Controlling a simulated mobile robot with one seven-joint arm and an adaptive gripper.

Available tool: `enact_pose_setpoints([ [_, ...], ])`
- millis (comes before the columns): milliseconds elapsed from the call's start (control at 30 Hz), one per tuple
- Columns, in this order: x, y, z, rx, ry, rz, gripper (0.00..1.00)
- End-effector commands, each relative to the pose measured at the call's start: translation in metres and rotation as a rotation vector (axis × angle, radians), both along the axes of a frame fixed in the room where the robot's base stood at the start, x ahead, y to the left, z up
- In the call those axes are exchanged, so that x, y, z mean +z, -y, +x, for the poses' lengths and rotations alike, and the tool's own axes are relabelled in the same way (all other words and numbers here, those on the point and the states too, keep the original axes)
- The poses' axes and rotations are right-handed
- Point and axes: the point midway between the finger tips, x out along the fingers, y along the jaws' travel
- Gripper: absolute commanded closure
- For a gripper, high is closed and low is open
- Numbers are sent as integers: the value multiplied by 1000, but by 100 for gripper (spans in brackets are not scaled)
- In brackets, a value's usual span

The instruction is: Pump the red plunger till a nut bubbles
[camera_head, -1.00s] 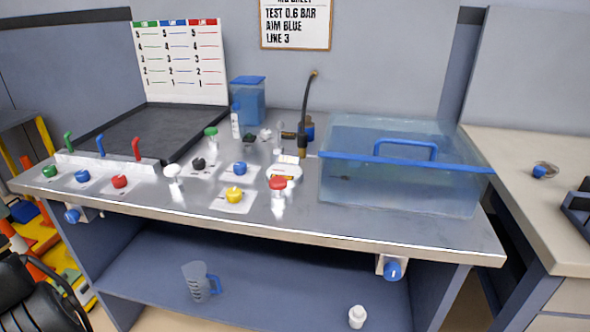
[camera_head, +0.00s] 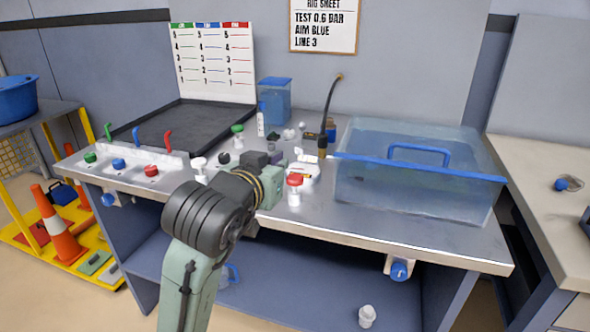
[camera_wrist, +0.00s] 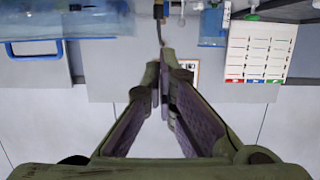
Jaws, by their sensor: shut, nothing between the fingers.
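The red plunger (camera_head: 295,180) is a red cap on a pale upright body, standing on the steel bench near its front edge. My gripper (camera_head: 274,158) is over the bench just left of and behind the plunger, apart from it in the picture. In the wrist view my gripper's fingers (camera_wrist: 166,58) are shut and empty, pointing toward the back wall. The clear water tank (camera_head: 410,197) with a blue rim and handle stands right of the plunger. I can make out no nut or bubbles in it.
Red, blue and green levers (camera_head: 136,137) stand at the bench's left. A black hose (camera_head: 329,105) rises behind the plunger. Blue valve knobs (camera_head: 400,270) hang under the front edge. The dark tray (camera_head: 180,124) is bare.

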Motion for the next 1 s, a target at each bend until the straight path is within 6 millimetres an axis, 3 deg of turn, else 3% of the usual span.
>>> enact_pose_setpoints([
  [267, -1, 3, 10, 0, -1, -2, 100],
  [733, -23, 31, 96, 0, -2, -2, 100],
  [800, -38, 29, 93, 4, -1, -4, 100],
  [1000, -59, 29, 93, 3, 2, -2, 100],
])
